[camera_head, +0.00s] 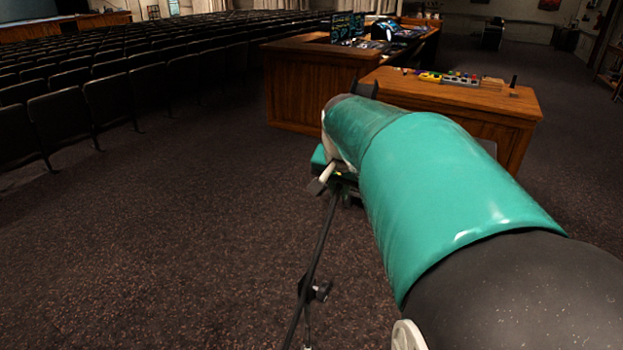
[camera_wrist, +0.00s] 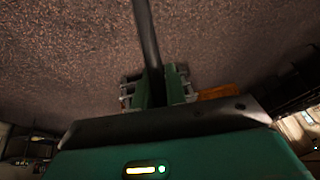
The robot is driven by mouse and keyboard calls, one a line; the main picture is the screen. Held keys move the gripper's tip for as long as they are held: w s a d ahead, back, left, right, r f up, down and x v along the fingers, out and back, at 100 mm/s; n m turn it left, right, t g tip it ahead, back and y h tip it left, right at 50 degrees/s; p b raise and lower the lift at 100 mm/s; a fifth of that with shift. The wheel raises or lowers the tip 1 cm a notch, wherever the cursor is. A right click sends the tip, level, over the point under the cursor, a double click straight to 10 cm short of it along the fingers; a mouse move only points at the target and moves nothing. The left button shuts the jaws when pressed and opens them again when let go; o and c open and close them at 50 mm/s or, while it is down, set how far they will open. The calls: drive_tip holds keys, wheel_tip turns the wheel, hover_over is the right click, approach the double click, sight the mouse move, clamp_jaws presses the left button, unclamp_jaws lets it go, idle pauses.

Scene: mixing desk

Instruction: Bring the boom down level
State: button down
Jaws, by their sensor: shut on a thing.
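The boom is a thin black pole (camera_head: 317,240). In the head view it runs tilted, from its upper end by my gripper (camera_head: 338,180) down to the lower left, past a black clutch knob (camera_head: 320,291) above the stand (camera_head: 307,335). In the wrist view the boom (camera_wrist: 147,35) comes in from the top edge and passes between the green fingers of my gripper (camera_wrist: 156,88), which are shut on it. My green arm hides part of the gripper in the head view. The stand's foot is out of view.
A wooden desk (camera_head: 513,138) with colourful gear on it stands ahead to the right. A larger wooden console desk (camera_head: 310,92) with screens is behind it. Rows of dark seats (camera_head: 110,100) fill the left. The carpet (camera_head: 180,240) left of the stand is clear.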

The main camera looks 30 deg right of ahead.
drive_tip(key=w+d+f+g+y, duration=0.1)
drive_tip(key=f+y, duration=0.3)
drive_tip(key=f, duration=0.4)
drive_tip(key=w+d+f+m+g+y, duration=0.1)
drive_tip(key=w+d+f+g+y, duration=0.1)
drive_tip(key=f, duration=0.6)
drive_tip(key=shift+d+f+g+y, duration=0.15)
drive_tip(key=shift+d+g+y, duration=0.75)
drive_tip(key=shift+d+y, duration=0.3)
drive_tip(key=shift+a, duration=0.1)
drive_tip(key=c, duration=1.4)
unclamp_jaws()
drive_tip(key=shift+c, duration=0.2)
drive_tip(key=v, duration=1.4)
drive_tip(key=shift+f, duration=0.1)
